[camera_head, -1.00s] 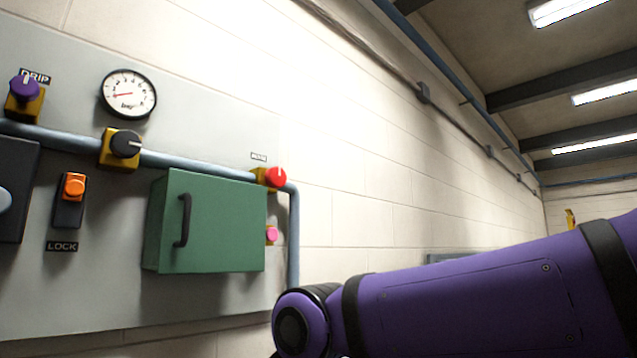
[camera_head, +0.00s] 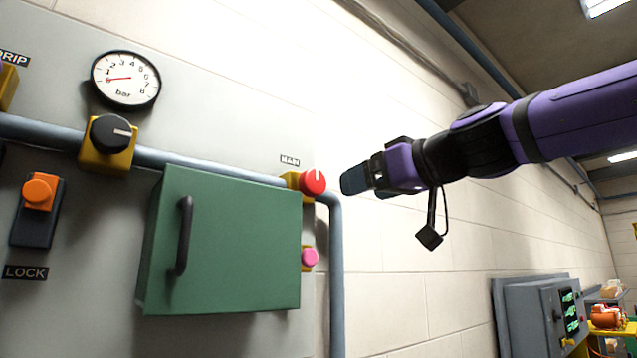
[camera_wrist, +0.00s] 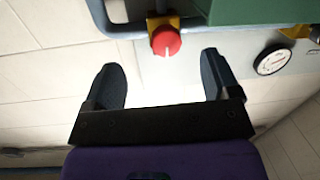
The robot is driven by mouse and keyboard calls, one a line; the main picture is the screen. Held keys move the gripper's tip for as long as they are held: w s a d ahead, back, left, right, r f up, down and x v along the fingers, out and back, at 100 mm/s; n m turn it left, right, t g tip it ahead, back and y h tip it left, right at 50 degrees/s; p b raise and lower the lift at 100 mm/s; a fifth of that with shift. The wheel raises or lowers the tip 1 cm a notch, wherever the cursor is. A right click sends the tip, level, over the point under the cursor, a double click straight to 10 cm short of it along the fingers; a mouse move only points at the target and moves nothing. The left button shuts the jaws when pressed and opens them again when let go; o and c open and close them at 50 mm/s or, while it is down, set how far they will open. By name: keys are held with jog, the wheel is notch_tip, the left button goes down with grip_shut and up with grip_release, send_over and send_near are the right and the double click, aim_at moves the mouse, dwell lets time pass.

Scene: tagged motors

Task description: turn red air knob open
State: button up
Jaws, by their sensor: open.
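The red air knob (camera_head: 313,182) sits on a yellow valve body on the blue-grey pipe, beside the label MAIN, at the upper right corner of the green cabinet. Its white mark points roughly upward in the head view. My gripper (camera_head: 352,182) is just right of the knob, apart from it, fingers pointing at it. In the wrist view the red knob (camera_wrist: 166,41) lies beyond the fingertips, between their lines. My gripper (camera_wrist: 162,72) is open and empty there. Its white mark also shows in the wrist view.
The green cabinet (camera_head: 228,243) with a dark handle juts out left of the knob. A pink button (camera_head: 309,257) is below the knob. A black knob (camera_head: 111,133) and a pressure gauge (camera_head: 126,79) are further left.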

aim_at(318, 181)
jog(key=shift+n+t+y, duration=0.3)
jog(key=shift+y, duration=0.2)
jog(key=w+a+r, duration=0.1)
jog(key=w+a, duration=0.1)
jog(key=w, duration=0.1)
jog(key=w+a+r, duration=0.1)
jog(key=w+a, duration=0.2)
jog(key=w+a+r, duration=0.1)
jog(key=w+a, duration=0.1)
jog(key=a, duration=0.1)
jog(key=shift+w+a+r, duration=0.1)
jog(key=shift+w, duration=0.3)
jog(key=c, duration=0.9)
